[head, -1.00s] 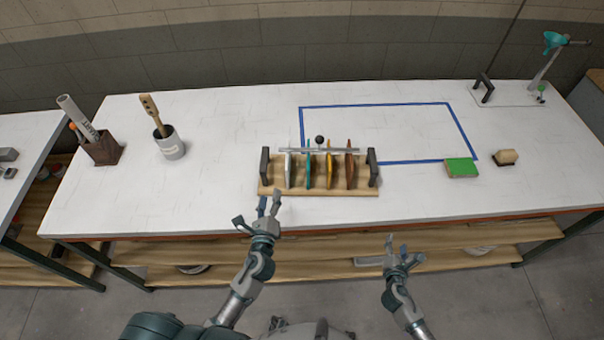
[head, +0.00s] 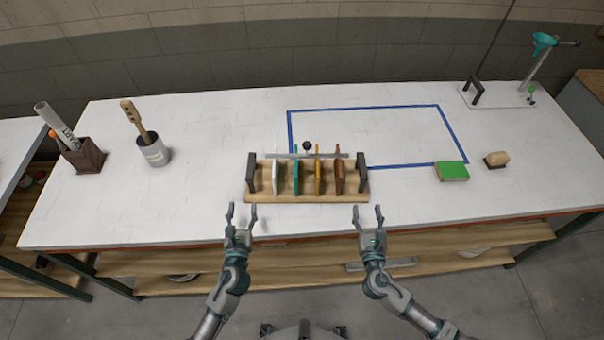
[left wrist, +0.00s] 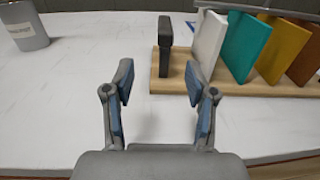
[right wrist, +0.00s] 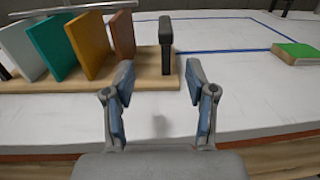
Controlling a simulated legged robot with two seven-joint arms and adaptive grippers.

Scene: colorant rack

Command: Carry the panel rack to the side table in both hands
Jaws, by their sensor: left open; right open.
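The panel rack (head: 307,197) stands on the white workbench near its front edge. It has a wooden base, a dark handle at each end, and white, teal, yellow and brown panels between them under a grey bar. My left gripper (head: 242,212) is open and empty in front of the rack's left end; the left handle (left wrist: 165,45) is ahead in the left wrist view. My right gripper (head: 368,212) is open and empty in front of the right end; the right handle (right wrist: 166,42) is ahead in the right wrist view. Neither gripper touches the rack.
A blue taped rectangle (head: 365,108) lies behind the rack. A green block (head: 452,171) and a tan-topped block (head: 496,159) sit to the right. A grey cup (head: 155,152) and brown holder (head: 85,157) stand left. Another table (head: 15,145) is at the far left.

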